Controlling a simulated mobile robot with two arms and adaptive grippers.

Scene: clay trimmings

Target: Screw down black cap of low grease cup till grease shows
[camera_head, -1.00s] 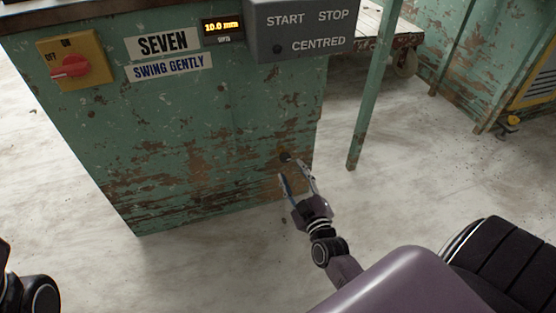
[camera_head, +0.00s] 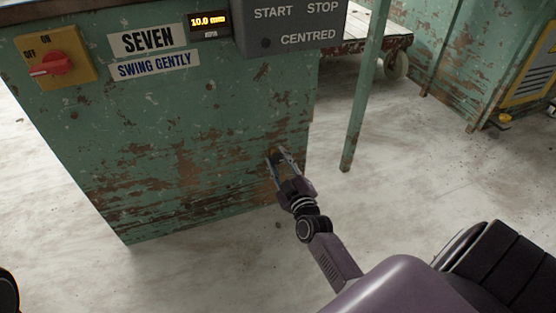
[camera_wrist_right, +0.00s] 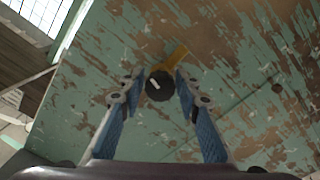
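The black cap (camera_wrist_right: 158,84) of the low grease cup shows in the right wrist view, round, with a short white mark on its face. A brass-coloured piece (camera_wrist_right: 178,57) sticks out behind it, up and right. My right gripper (camera_wrist_right: 158,88) is open, its blue-padded fingers on either side of the cap. Narrow gaps seem to show between pads and cap. In the head view my right gripper (camera_head: 280,155) is low at the machine panel's right side, and the cap is a small dark spot at its tips. No grease can be made out. My left gripper is out of view.
A green post (camera_head: 362,110) stands to the right of my right gripper.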

